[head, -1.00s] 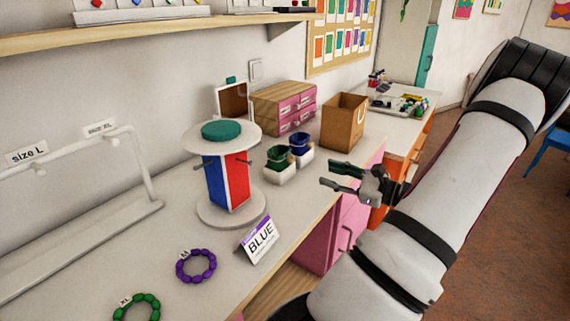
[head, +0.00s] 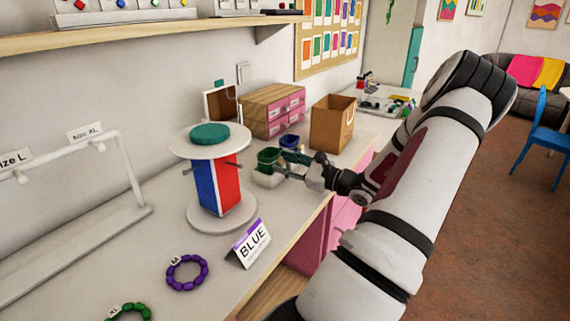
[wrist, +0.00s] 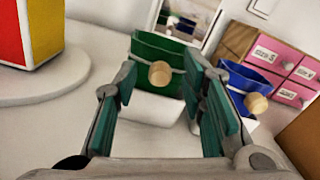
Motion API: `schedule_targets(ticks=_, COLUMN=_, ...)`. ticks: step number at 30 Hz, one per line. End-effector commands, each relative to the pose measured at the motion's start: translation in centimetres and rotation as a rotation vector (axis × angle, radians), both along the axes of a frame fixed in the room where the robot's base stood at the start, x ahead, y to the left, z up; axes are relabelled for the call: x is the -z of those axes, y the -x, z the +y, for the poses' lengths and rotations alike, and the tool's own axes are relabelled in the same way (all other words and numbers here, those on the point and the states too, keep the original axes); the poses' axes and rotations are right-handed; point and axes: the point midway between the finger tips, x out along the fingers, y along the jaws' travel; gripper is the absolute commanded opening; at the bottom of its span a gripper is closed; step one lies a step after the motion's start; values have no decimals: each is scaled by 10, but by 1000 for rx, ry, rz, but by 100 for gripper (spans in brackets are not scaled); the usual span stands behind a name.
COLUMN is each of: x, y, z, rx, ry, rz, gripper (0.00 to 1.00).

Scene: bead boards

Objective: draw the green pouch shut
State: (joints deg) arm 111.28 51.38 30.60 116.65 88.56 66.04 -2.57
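The green pouch (wrist: 147,52) stands in a white holder (wrist: 150,105) on the counter, its mouth open, with a wooden bead (wrist: 160,74) on a pale cord at its front. It also shows in the head view (head: 268,158), left of the blue pouch. My gripper (wrist: 168,95) is open, its teal pads on either side of the bead in the picture; the bead appears a little beyond the fingertips, and nothing is held. In the head view my gripper (head: 283,170) is low in front of the pouches and partly hides their holders.
A blue pouch (wrist: 229,85) with its own bead stands close on the right. The red, blue and yellow display stand (head: 220,184) is at left. A BLUE sign (head: 250,243) stands in front.

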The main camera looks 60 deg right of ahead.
Motion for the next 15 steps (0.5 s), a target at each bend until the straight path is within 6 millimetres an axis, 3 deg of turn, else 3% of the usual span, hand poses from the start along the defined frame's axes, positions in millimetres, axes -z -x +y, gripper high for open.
schedule_targets(ticks=11, x=0, y=-5, z=-1, rx=1, ry=-1, rz=0, gripper=35)
schedule_targets(ticks=15, x=0, y=-5, z=-1, rx=0, ry=-1, rz=0, gripper=4)
